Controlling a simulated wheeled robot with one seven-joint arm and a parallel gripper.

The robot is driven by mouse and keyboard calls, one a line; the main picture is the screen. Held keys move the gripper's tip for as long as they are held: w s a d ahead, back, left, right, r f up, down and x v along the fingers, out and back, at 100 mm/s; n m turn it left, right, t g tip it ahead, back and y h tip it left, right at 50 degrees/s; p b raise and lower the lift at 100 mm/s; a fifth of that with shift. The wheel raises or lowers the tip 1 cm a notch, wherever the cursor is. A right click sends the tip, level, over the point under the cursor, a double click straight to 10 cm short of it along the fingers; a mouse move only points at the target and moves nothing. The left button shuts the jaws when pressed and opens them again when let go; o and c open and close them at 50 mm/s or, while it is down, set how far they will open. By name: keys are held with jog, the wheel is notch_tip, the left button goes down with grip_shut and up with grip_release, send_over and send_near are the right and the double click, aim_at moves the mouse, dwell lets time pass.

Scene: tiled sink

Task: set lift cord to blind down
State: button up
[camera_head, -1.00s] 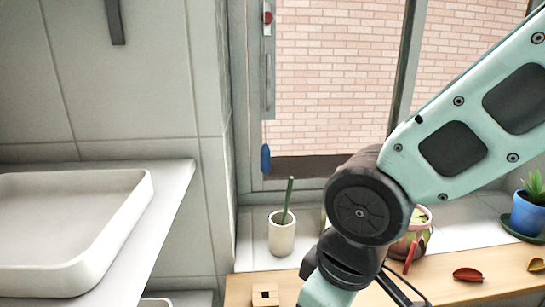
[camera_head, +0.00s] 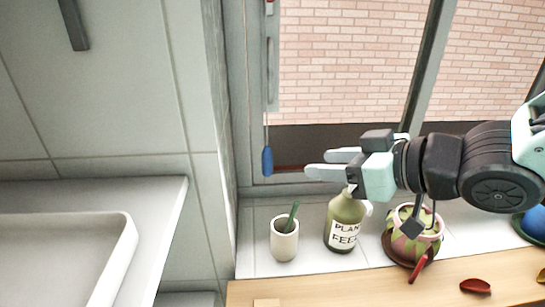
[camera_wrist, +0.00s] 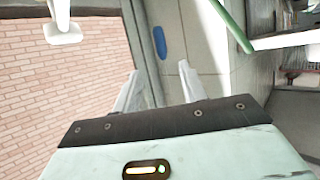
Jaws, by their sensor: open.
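The lift cord hangs at the left of the window and ends in a blue tassel (camera_head: 267,161). The thin cord (camera_head: 267,115) runs straight up from it along the frame. My gripper (camera_head: 318,163) is open and empty, to the right of the tassel at about its height in the head view, fingers pointing left. In the wrist view the tassel (camera_wrist: 160,43) shows beyond and roughly between the open fingertips (camera_wrist: 159,67), apart from them. No lowered blind covers the visible glass.
Below my gripper stand a green plant-feed bottle (camera_head: 344,222), a white cup (camera_head: 284,243) with a green stick, and a patterned pot (camera_head: 412,236). A white sink (camera_head: 125,250) is at lower left. A white window handle (camera_wrist: 62,32) shows in the wrist view. The tiled wall is left of the tassel.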

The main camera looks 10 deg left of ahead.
aim_at(267, 161)
jog(key=p+x, duration=0.2)
jog(key=x, duration=1.4)
jog(key=shift+f+p, duration=0.2)
jog(key=shift+p, duration=0.2)
jog(key=shift+w+a, duration=0.1)
grip_shut()
